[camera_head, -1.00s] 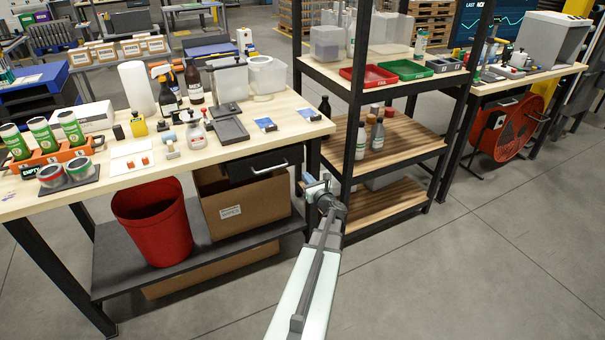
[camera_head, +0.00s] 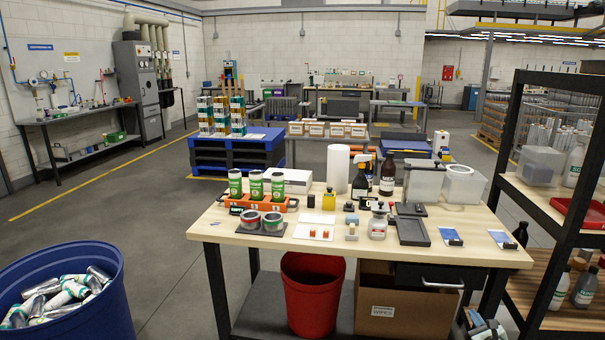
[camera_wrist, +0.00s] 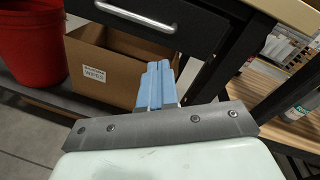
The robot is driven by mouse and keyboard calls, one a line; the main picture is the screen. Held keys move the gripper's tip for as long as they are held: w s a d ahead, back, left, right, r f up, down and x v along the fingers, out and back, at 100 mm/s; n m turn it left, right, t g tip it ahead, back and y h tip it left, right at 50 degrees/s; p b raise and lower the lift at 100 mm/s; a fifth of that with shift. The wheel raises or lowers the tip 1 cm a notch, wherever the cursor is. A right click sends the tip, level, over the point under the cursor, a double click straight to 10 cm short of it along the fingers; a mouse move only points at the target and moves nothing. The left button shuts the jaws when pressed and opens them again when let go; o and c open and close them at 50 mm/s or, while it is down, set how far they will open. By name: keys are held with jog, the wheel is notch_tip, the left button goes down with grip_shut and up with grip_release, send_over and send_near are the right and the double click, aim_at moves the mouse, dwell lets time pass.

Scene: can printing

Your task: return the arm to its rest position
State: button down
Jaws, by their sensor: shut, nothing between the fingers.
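My gripper (camera_wrist: 157,84) shows in the wrist view as two light blue fingers pressed together, shut and empty. It is in front of the workbench, below its black drawer (camera_wrist: 150,22) and near the open cardboard box (camera_wrist: 120,65). In the head view only a small part of my gripper (camera_head: 484,328) shows at the bottom edge, right of the box and by the bench's right leg. The rest of my arm is out of that view.
The wooden-topped workbench (camera_head: 222,226) carries green cans, bottles and trays. A red bin (camera_head: 312,295) stands on its lower shelf. A black-framed shelf rack (camera_head: 545,200) is close on the right. A blue bin of cans (camera_head: 105,260) stands at left.

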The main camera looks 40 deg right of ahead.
jog(key=a+f+n+g+y, duration=0.5)
jog(key=a+f+n+y, duration=0.2)
jog(key=a+f+n, duration=0.65)
jog(key=a+f+n+g+y, duration=0.55)
jog(key=a+f+n, duration=0.35)
jog(key=a, duration=0.7)
jog(key=a+f+n+g, duration=0.3)
jog(key=a+n, duration=0.2)
jog(key=a, duration=0.9)
jog(key=a+f+n+g+h, duration=0.1)
jog(key=a+f+n+g, duration=0.2)
jog(key=a, duration=1.1)
jog(key=a+f+n+g+h, duration=0.1)
jog(key=a+f+n+g, duration=0.3)
jog(key=a, duration=1)
jog(key=shift+s+a+f+n, duration=0.3)
jog(key=shift+f+n, duration=0.45)
jog(key=shift+n, duration=0.9)
